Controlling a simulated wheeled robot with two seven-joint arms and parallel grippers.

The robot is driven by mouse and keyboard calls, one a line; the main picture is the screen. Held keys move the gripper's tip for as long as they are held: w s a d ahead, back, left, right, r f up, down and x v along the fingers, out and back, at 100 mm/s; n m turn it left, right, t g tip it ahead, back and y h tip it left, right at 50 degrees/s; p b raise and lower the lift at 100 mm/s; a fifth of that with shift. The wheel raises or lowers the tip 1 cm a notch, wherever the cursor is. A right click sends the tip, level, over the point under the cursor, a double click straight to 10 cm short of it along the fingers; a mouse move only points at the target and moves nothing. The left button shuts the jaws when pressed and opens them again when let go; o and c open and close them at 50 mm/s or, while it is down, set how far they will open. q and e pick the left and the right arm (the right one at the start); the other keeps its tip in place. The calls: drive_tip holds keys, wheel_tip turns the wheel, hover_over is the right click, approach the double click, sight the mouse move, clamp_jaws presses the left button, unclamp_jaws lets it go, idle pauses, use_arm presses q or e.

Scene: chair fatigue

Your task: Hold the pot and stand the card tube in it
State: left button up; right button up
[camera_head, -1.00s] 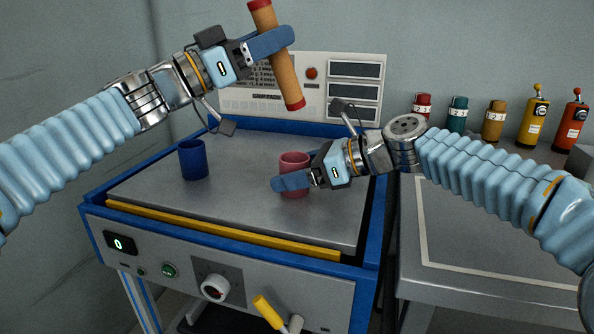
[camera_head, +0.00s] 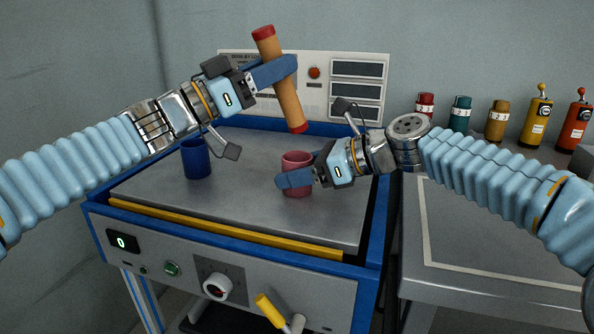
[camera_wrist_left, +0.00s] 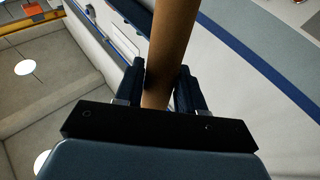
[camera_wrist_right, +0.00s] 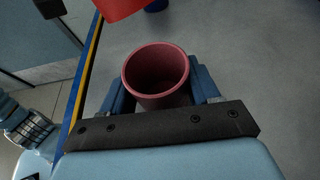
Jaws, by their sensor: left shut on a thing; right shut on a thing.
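The card tube (camera_head: 284,95) is brown with red end caps. My left gripper (camera_head: 274,72) is shut on it around its middle and holds it in the air, slightly tilted, above the pink-red pot. The tube also shows between the fingers in the left wrist view (camera_wrist_left: 172,45). The pot (camera_head: 297,160) stands upright on the grey bench plate. My right gripper (camera_head: 300,178) is shut on its sides. In the right wrist view the pot (camera_wrist_right: 156,75) is open at the top and looks empty. A red tube end (camera_wrist_right: 122,6) shows at that view's top edge.
A blue cup (camera_head: 196,160) stands on the plate (camera_head: 240,200) at the left. A panel with displays (camera_head: 357,88) rises behind the plate, close to the tube. Several coloured bottles (camera_head: 496,120) stand at the back right. The plate between blue cup and pot is clear.

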use_arm(q)
drive_tip(key=shift+f, duration=2.7)
drive_tip(key=o, duration=1.1)
drive_tip(key=shift+f, duration=0.1)
drive_tip(key=v, duration=1.2)
use_arm(e)
drive_tip(key=o, duration=1.1)
drive_tip(key=shift+o, duration=0.2)
drive_tip(key=shift+d, duration=0.1)
